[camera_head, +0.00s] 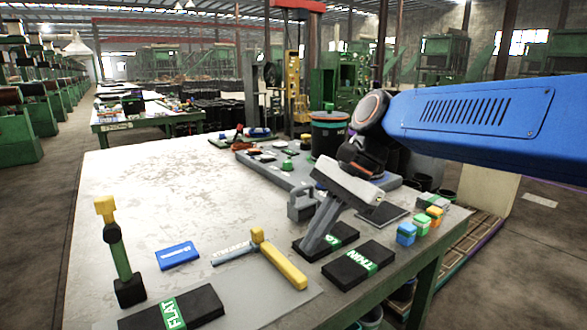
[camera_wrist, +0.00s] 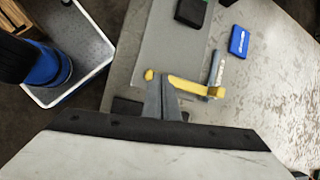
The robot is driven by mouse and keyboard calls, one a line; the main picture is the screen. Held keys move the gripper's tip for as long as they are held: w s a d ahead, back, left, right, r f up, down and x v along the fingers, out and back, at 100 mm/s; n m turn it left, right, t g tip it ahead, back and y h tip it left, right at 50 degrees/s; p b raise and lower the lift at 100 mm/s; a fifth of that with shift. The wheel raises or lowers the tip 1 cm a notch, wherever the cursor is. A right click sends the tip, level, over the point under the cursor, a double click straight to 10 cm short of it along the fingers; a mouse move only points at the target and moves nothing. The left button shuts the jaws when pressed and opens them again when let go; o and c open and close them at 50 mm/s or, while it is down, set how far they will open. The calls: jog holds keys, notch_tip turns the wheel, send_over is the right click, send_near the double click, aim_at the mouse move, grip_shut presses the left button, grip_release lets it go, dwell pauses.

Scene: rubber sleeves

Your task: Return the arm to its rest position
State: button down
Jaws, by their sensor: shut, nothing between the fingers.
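My gripper (camera_head: 311,246) hangs from the blue arm (camera_head: 470,120) over the right part of the worktable. Its grey fingers point down and left, shut and empty. In the head view the fingertips overlap a black block with a green label (camera_head: 345,233); I cannot tell whether they touch it. In the wrist view the closed fingers (camera_wrist: 163,82) appear beside a yellow-handled tool (camera_wrist: 195,87). That tool (camera_head: 280,264) lies just left of the fingers in the head view.
A black block marked TWIN (camera_head: 350,277) lies right of the fingers. A FLAT block (camera_head: 190,312), a blue box (camera_head: 177,255) and an upright yellow-topped tool (camera_head: 118,255) stand to the left. Small coloured blocks (camera_head: 406,235) sit near the right edge. The table's (camera_head: 150,170) left-back area is clear.

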jog(key=s+d+f+n+t+h, duration=0.3)
jog(key=d+f, duration=0.5)
jog(key=d, duration=0.4)
jog(key=s+d+f+n+t+h, duration=0.2)
jog(key=s+d+f+n, duration=0.3)
jog(key=d, duration=0.8)
jog(key=s+f+t, duration=0.1)
jog(key=s+f, duration=0.1)
jog(key=s, duration=0.1)
jog(key=shift+f+n+t+h, duration=0.3)
jog(key=shift+f+n+h, duration=0.1)
jog(key=shift+s+d, duration=0.1)
